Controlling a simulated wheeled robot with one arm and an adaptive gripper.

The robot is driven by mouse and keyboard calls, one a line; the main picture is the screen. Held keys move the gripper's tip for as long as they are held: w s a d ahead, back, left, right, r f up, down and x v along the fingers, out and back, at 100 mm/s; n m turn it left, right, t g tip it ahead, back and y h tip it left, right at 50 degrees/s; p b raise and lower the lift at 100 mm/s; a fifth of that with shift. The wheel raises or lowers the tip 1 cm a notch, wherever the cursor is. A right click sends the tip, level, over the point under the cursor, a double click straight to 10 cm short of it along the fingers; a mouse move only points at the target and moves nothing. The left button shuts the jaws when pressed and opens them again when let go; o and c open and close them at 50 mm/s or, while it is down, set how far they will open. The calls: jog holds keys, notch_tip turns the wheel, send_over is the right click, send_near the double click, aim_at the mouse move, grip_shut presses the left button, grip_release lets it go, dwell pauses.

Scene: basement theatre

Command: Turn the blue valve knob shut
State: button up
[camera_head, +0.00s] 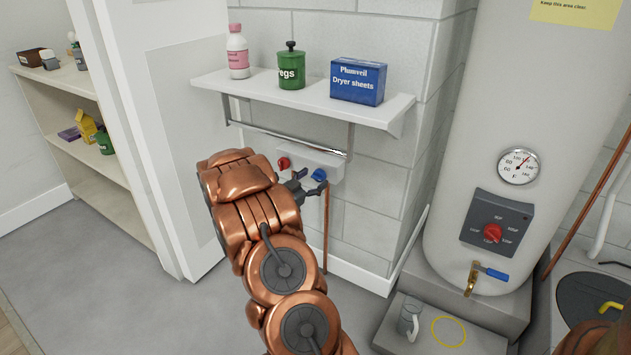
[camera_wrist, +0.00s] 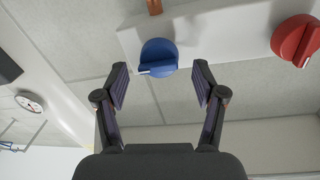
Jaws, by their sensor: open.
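The blue valve knob (camera_head: 319,174) sits on the right part of a white wall box (camera_head: 318,160) below the shelf. In the wrist view the blue knob (camera_wrist: 158,58) is just ahead of the fingertips, a little left of the middle between them. My gripper (camera_head: 307,188) is open and empty in front of the knob, and in the wrist view its two fingers (camera_wrist: 160,85) are spread apart. I see no contact with the knob. The red knob (camera_head: 283,163) is on the left of the same box, and at the upper right in the wrist view (camera_wrist: 296,40).
Above the box is a white shelf (camera_head: 300,100) with a metal rail (camera_head: 290,140), a pink-labelled bottle (camera_head: 237,52), a green canister (camera_head: 291,68) and a blue box (camera_head: 358,82). A water heater (camera_head: 540,130) stands at the right. A copper pipe (camera_head: 326,230) runs down below the blue knob.

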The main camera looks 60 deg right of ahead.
jog(key=shift+s+d, duration=0.1)
jog(key=shift+d, duration=0.75)
jog(key=shift+c, duration=0.2)
jog(key=c, duration=1.1)
